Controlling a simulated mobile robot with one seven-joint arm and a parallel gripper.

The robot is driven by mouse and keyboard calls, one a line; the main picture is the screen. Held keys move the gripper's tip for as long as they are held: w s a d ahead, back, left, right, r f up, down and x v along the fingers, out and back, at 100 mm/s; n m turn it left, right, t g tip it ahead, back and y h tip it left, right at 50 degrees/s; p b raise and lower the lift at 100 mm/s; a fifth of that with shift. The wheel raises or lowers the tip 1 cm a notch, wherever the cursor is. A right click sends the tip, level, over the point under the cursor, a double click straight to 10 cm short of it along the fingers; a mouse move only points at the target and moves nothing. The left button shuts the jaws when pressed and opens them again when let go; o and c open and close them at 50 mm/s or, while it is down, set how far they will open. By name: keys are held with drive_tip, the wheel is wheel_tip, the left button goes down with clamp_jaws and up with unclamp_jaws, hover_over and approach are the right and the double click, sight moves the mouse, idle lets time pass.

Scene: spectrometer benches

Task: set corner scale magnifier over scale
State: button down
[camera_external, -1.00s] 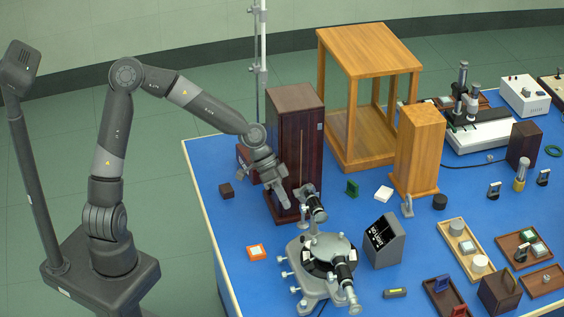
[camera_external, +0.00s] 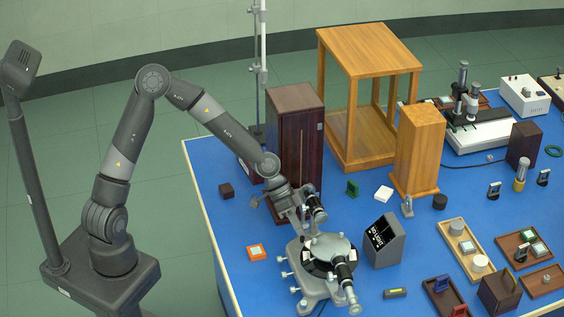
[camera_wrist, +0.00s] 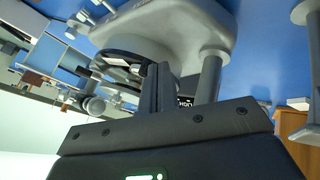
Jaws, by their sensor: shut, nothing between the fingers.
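The spectrometer (camera_external: 318,285) stands on the blue bench, with a black round table or scale ring (camera_external: 322,262) and two dark tubes. My gripper (camera_external: 297,220) is shut and empty, close beside the spectrometer's rear tube (camera_external: 317,212). In the wrist view my shut fingers (camera_wrist: 155,82) overlap the black ring (camera_wrist: 128,48) and lie beside a grey post (camera_wrist: 209,76); I cannot tell whether they touch anything. The corner scale magnifier and its scale are too small or hidden to pick out for certain.
A dark wooden cabinet (camera_external: 297,130) stands behind my gripper. A grey box with white lettering (camera_external: 384,243) stands right of the spectrometer. An orange-framed piece (camera_external: 257,252) lies to its left. Trays of small parts (camera_external: 462,248) fill the right. The bench's left front is mostly clear.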

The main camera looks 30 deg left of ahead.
drive_tip(key=shift+s, duration=0.1)
drive_tip(key=shift+s+a+n+t, duration=0.15)
drive_tip(key=shift+s+n+t, duration=0.35)
drive_tip(key=shift+s+n, duration=0.3)
drive_tip(key=shift+s+a+n+t, duration=0.15)
drive_tip(key=shift+s+n+t, duration=0.4)
drive_tip(key=shift+s, duration=0.3)
drive_tip(key=s, duration=0.3)
drive_tip(key=shift+s+d, duration=0.2)
drive_tip(key=shift+s, duration=0.2)
drive_tip(key=shift+s+a, duration=0.25)
drive_tip(key=shift+s, duration=0.35)
drive_tip(key=s+v, duration=0.2)
drive_tip(key=v, duration=0.7)
drive_tip(key=shift+a+r, duration=0.15)
drive_tip(key=shift+r, duration=0.15)
